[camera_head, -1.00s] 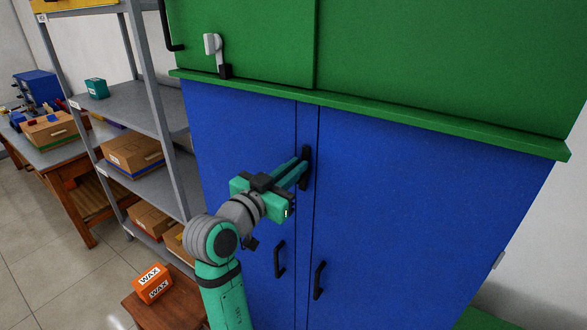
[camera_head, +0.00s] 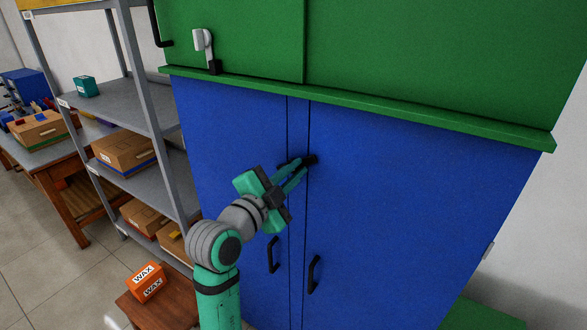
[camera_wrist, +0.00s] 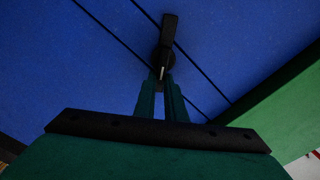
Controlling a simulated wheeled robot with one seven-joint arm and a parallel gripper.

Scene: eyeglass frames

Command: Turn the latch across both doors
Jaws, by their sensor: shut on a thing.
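The latch (camera_head: 309,159) is a small black bar on the upper part of the blue cabinet front. In the head view it lies nearly level over the seams between the left door (camera_head: 235,135) and the right door (camera_head: 420,200). My gripper (camera_head: 295,172) is shut on the latch, with its green fingers reaching up to it from the lower left and hiding part of it. In the wrist view the latch (camera_wrist: 168,32) shows beyond the fingertips (camera_wrist: 163,82), with a round dark hub by the tips. Both doors appear closed.
Two black door handles (camera_head: 273,254) (camera_head: 314,273) stick out below my gripper. A green ledge (camera_head: 400,113) overhangs above. A grey shelf rack (camera_head: 125,100) with boxes stands left. An orange wax box (camera_head: 146,281) sits on a low wooden stool (camera_head: 165,310).

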